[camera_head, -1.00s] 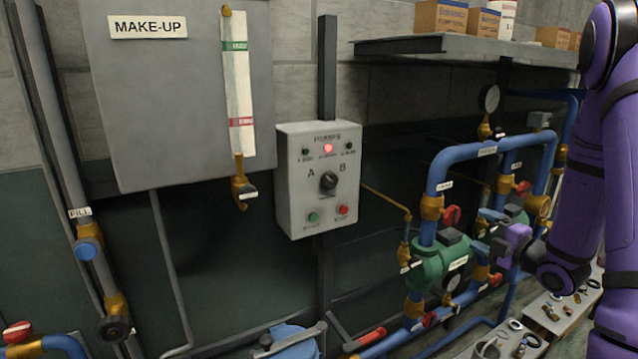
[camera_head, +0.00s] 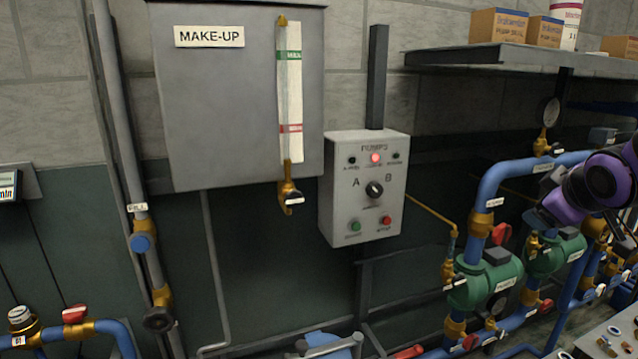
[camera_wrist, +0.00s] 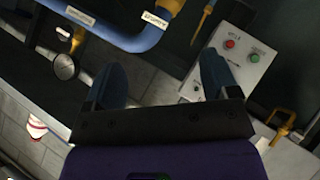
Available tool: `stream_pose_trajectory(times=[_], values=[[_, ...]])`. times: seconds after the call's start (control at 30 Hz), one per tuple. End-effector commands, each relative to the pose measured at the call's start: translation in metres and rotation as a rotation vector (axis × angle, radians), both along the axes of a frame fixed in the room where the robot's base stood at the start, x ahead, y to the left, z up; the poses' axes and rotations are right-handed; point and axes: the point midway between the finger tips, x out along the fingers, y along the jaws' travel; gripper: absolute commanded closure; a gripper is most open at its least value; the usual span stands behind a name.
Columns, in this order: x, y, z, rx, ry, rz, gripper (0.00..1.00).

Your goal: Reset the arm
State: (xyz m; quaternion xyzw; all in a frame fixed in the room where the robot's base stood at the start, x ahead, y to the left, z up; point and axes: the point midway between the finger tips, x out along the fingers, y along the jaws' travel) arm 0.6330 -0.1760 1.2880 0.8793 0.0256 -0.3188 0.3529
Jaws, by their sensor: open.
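My gripper (camera_wrist: 162,75) is open in the wrist view. Its two dark fingers stand wide apart with nothing between them. My purple arm (camera_head: 598,183) shows at the right edge of the head view, in front of the blue pipes and the green pumps. The fingertips cannot be made out clearly there.
The pump control box (camera_head: 364,190) hangs mid-view, with a red lamp lit, beside the grey make-up tank (camera_head: 225,120). Blue pipework (camera_head: 520,172) and a green pump (camera_head: 487,284) stand right. A shelf (camera_head: 520,58) with boxes is above. The wrist view shows a blue pipe (camera_wrist: 110,30) close by.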

Motion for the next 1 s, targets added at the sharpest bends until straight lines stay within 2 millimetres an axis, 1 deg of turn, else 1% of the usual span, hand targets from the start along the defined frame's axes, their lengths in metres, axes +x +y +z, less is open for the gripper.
stream_pose_trajectory(times=[0.03,0.1,0.17,0.27,0.3,0.5,0.6,0.7,0.77,1.0], values=[[-0.014,0.009,0.008,0.045,0.016,-0.034,0.19],[-0.034,0.021,0.014,0.119,0.054,-0.092,0.19],[-0.053,0.030,0.018,0.183,0.087,-0.142,0.19],[-0.085,0.049,0.024,0.289,0.147,-0.218,0.19],[-0.099,0.056,0.025,0.331,0.173,-0.246,0.19],[-0.163,0.089,0.029,0.504,0.302,-0.363,0.19],[-0.186,0.100,0.029,0.555,0.353,-0.398,0.19],[-0.199,0.106,0.029,0.584,0.383,-0.419,0.19],[-0.203,0.108,0.029,0.591,0.393,-0.426,0.19],[-0.204,0.108,0.029,0.594,0.397,-0.429,0.19]])
